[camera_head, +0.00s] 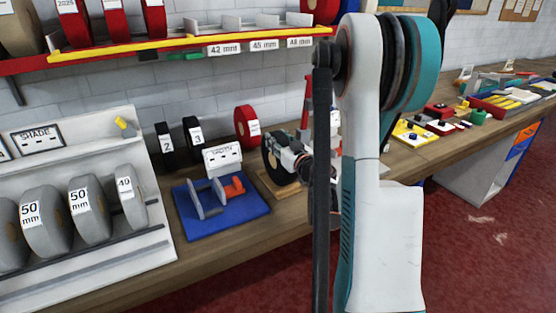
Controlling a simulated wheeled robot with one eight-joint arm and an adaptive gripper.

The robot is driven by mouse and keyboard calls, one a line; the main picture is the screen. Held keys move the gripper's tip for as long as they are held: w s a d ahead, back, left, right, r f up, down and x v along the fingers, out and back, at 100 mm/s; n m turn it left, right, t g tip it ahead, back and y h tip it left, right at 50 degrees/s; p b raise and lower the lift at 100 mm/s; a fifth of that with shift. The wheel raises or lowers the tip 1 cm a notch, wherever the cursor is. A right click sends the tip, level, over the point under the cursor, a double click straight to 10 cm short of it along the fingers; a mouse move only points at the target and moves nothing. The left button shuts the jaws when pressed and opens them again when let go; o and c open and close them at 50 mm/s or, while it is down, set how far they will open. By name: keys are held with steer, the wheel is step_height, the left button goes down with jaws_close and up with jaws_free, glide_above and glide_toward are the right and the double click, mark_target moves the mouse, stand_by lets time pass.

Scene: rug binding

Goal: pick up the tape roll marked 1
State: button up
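No readable 1 shows on any roll in the head view. Two black tape rolls stand by the wall: one marked 2 (167,146) and one marked 3 (195,138). A red roll (244,126) stands right of them; its white label is too small to read. A larger black roll (268,160) stands upright on a wooden base, its face partly hidden. My gripper (287,153) is at that roll's right side, overlapping it in view. I cannot tell whether they touch or whether the fingers are open. My arm hides the bench behind it.
A blue mat (237,211) with a grey holder (208,198) and an orange piece (234,187) lies in front. A white rack (85,255) of grey rolls is at left. A red shelf (105,56) hangs above. Tools (440,112) lie at the right.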

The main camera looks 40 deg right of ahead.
jaws_close()
steer(key=shift+r, duration=0.15)
